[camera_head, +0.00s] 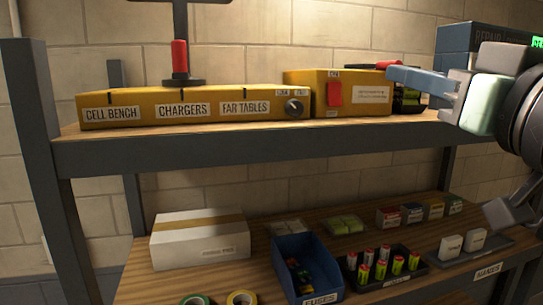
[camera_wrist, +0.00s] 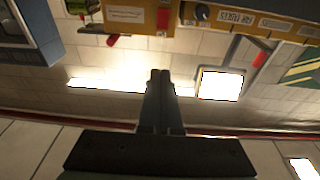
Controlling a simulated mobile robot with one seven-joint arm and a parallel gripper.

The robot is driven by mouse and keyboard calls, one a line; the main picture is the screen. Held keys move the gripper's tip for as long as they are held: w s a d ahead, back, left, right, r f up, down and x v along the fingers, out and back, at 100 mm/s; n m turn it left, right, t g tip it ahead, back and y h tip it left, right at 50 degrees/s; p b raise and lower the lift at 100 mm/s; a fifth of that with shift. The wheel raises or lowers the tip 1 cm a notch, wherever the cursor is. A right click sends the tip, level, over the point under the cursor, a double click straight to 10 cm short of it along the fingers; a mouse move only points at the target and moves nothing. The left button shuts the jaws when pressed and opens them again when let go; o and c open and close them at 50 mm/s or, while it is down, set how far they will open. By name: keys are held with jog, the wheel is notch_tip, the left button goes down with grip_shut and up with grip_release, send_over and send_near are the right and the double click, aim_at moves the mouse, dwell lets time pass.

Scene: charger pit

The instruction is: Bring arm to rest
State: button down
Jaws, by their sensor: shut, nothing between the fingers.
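My gripper (camera_head: 392,76) reaches in from the right of the head view, at about the height of the upper shelf's contents. Its fingers point left, in front of the right end of the yellow charger box (camera_head: 312,97). In the wrist view the two dark fingers (camera_wrist: 160,76) lie side by side, shut with nothing between them. The wrist view is turned upside down, with the yellow boxes (camera_wrist: 135,14) at its top edge. From the pictures I cannot tell how far the fingers are from the box. The rest of my arm is mostly out of view.
A long yellow panel (camera_head: 190,108) labelled cell bench, chargers and far tables stands on the upper shelf (camera_head: 250,148). A blue repair box (camera_head: 470,38) is behind my gripper. The lower shelf holds a white carton (camera_head: 200,240), a blue fuse bin (camera_head: 303,270) and a battery tray (camera_head: 385,272).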

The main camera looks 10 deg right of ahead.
jog(key=w+a+f+t+h+b, duration=0.1)
jog(key=a+f+t+b, duration=0.1)
jog(key=a+f+b, duration=0.4)
jog(key=s+a+f+m+t+h+b, duration=0.1)
jog(key=s+a+f+t+b, duration=0.1)
jog(key=s+a+t, duration=0.3)
jog(key=s+a+b, duration=0.1)
jog(key=s+a, duration=0.3)
jog(key=a, duration=0.4)
jog(key=shift+s+f+m+t+h, duration=0.15)
jog(key=shift+m+t+h, duration=0.15)
jog(key=shift+h, duration=0.1)
jog(key=shift+a, duration=0.1)
